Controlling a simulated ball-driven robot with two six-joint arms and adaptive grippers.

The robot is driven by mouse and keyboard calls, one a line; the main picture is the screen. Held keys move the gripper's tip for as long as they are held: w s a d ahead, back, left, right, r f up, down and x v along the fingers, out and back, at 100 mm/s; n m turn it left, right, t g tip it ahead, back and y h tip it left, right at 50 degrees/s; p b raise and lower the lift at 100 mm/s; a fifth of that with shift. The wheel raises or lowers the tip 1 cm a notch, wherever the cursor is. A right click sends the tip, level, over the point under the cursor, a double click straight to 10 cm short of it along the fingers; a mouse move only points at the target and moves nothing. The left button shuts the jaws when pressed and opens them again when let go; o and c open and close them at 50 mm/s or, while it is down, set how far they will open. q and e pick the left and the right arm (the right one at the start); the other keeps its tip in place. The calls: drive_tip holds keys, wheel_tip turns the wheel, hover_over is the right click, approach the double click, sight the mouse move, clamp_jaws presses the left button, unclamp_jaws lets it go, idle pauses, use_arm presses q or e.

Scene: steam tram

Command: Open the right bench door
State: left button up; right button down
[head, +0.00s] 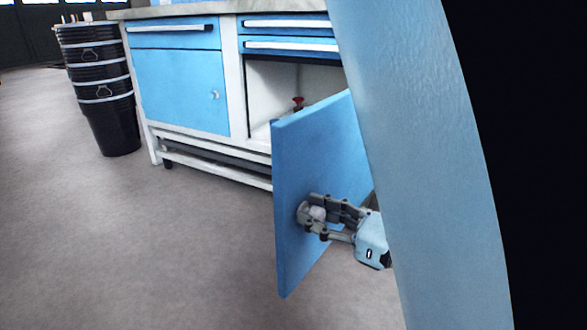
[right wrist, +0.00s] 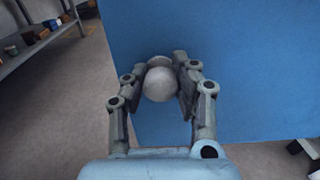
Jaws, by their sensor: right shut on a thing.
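The right bench door (head: 315,160) is a blue panel swung well out from the bench, and the white inside of its cupboard (head: 275,88) shows behind it. My right gripper (head: 310,215) is shut on the round, light grey door knob (right wrist: 160,83), with a finger on each side of it. The blue door (right wrist: 235,70) also fills much of the right wrist view behind the knob. My own light blue arm hides the door's right part in the head view. My left gripper is not in view.
The workbench (head: 235,105) has a shut left door (head: 180,90) and drawers (head: 288,32) above. A small red-topped thing (head: 298,103) is inside the cupboard. Stacked black buckets (head: 105,95) stand at left. The floor (head: 180,250) in front is clear. Shelves (right wrist: 45,45) show in the wrist view.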

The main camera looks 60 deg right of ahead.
drive_tip(key=shift+s, duration=0.1)
idle(0.3)
drive_tip(key=c, duration=1)
unclamp_jaws()
drive_tip(key=shift+s, duration=0.1)
drive_tip(key=s, duration=1.2)
drive_tip(key=shift+a, duration=0.4)
drive_tip(key=shift+w, duration=0.1)
